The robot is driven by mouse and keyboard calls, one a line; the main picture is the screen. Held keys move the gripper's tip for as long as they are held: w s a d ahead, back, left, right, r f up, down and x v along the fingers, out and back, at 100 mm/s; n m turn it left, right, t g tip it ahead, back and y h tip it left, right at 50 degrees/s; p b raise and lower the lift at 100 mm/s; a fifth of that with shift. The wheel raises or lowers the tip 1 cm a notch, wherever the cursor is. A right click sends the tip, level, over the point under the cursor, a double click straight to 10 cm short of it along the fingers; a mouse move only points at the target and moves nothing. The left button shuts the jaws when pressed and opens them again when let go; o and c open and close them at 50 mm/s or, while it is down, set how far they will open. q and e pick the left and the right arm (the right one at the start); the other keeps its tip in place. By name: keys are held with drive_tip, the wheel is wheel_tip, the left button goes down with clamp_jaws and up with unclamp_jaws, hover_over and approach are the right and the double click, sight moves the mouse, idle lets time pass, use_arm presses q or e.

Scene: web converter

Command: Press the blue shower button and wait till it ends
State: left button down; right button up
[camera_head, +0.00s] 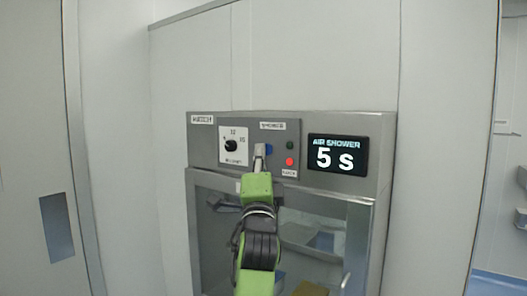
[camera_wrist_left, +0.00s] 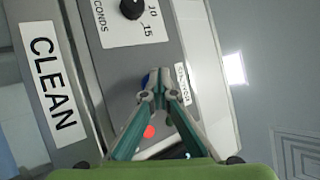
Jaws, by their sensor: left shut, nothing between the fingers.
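The blue shower button (camera_head: 268,149) is on the grey control panel, below a small label. My left gripper (camera_head: 260,150) is shut and empty, with its tips right at the button, which it partly covers. In the left wrist view the closed fingertips (camera_wrist_left: 158,90) are over the blue button (camera_wrist_left: 146,79), of which only an edge shows. I cannot tell if the tips touch it. The display (camera_head: 338,156) reads "AIR SHOWER 5 S". My right gripper is not in view.
A black dial (camera_head: 231,145) is left of the button. A green light (camera_head: 290,145) and a red lit one (camera_head: 290,161) are to its right. Below is a cabinet with a glass door (camera_head: 325,235). A "CLEAN" label (camera_wrist_left: 52,90) shows in the left wrist view.

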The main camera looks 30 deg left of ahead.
use_arm(q)
drive_tip(key=shift+s, duration=0.1)
idle(0.3)
drive_tip(key=shift+s+p, duration=0.4)
drive_tip(key=shift+s, duration=0.45)
drive_tip(key=s+p, duration=0.1)
drive_tip(key=s, duration=0.1)
drive_tip(key=s+p, duration=0.1)
drive_tip(key=s, duration=0.2)
drive_tip(key=shift+a+f, duration=0.1)
drive_tip(key=shift+a, duration=0.1)
